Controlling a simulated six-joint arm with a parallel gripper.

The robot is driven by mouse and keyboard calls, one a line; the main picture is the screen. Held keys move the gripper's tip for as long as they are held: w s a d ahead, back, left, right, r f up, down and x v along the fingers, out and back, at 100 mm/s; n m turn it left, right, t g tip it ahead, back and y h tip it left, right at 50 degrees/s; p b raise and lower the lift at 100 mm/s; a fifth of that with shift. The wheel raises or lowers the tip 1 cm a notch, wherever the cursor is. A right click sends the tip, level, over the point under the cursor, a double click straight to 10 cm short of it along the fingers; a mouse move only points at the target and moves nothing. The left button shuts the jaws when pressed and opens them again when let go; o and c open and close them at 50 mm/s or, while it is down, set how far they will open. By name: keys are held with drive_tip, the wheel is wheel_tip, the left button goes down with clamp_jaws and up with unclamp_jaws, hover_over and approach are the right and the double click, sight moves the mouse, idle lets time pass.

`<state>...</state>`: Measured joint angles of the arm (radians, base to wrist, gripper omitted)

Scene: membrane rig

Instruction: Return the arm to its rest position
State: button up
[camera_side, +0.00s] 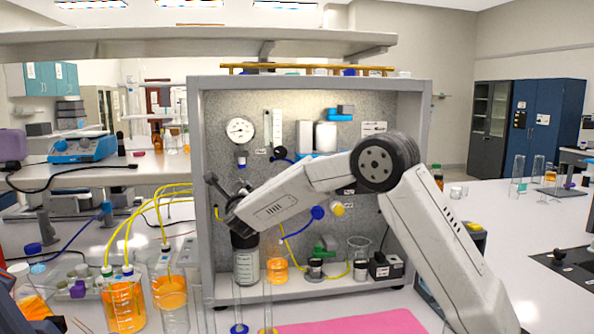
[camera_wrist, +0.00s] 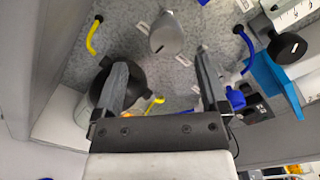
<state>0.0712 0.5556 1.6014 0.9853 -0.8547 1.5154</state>
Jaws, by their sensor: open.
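My arm reaches from the lower right of the side view across the front of the grey rig box (camera_side: 415,180). My gripper (camera_side: 222,192) is at the left part of the box, above a dark-topped bottle with a white label (camera_side: 246,266). In the wrist view my gripper (camera_wrist: 160,68) is open, its two dark fingers well apart. Nothing shows held between them. A black round part (camera_wrist: 133,88) shows behind the left finger; whether they touch is not clear. A grey rounded knob (camera_wrist: 175,36) shows beyond the gap.
The rig's back panel carries a pressure gauge (camera_side: 240,130), a blue valve knob (camera_side: 317,213) and a yellow knob (camera_side: 337,209). Orange-filled beakers (camera_side: 124,306) with yellow tubes stand at the left. A pink mat (camera_side: 360,323) lies in front. A shelf (camera_side: 200,42) crosses above.

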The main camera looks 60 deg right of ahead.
drive_tip(key=s+a+f+n+g+y, duration=0.2)
drive_tip(key=s+a+f+n+y, duration=1)
drive_tip(key=n, duration=0.9)
drive_tip(key=s+a+f+n+g, duration=0.1)
drive_tip(key=s+f+n+g, duration=0.3)
drive_tip(key=s+n, duration=0.3)
drive_tip(key=s+a+f+n+g, duration=0.2)
drive_tip(key=s+f+n+g, duration=0.2)
drive_tip(key=s, duration=1.1)
drive_tip(key=f+n, duration=0.1)
drive_tip(key=n, duration=0.1)
drive_tip(key=shift+a+n, duration=0.3)
drive_tip(key=shift+n, duration=0.1)
